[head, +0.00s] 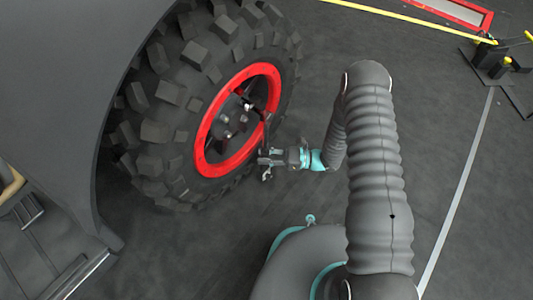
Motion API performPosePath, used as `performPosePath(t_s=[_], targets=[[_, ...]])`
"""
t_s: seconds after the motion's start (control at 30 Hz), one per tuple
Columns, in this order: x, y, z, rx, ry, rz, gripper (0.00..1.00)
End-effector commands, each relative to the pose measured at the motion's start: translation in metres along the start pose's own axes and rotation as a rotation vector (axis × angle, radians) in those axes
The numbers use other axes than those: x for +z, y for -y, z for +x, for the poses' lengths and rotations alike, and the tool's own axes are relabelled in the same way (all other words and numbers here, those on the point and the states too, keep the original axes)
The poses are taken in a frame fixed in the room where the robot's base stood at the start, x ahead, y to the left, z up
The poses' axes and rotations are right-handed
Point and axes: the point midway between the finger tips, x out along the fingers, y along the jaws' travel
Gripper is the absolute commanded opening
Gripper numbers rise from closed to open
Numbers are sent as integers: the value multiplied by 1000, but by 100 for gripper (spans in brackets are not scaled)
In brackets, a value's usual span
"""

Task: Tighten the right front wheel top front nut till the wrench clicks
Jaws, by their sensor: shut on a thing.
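The wheel (185,85) is a big knobbly black tyre with a red rim ring (212,167) and a dark hub. Several small light nuts (228,133) show on the hub; which one is the top front nut I cannot tell for sure. My gripper (266,162) is beside the rim's right edge, shut on the dark wrench (264,120). The wrench reaches from the gripper up and left across the rim to the upper part of the hub. Whether its socket sits on a nut is too small to tell.
A dark grey fender and car body (60,90) overhang the wheel on the left. Dark floor with a white line (464,180) lies open to the right. A yellow line (400,20), a red-edged plate (440,12) and black equipment (490,62) are at the upper right.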

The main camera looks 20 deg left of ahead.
Motion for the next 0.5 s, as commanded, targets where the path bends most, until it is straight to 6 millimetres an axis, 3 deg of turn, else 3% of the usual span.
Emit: performPosePath(t_s=[0.5], targets=[[1,-6,4,4,18,25,0]])
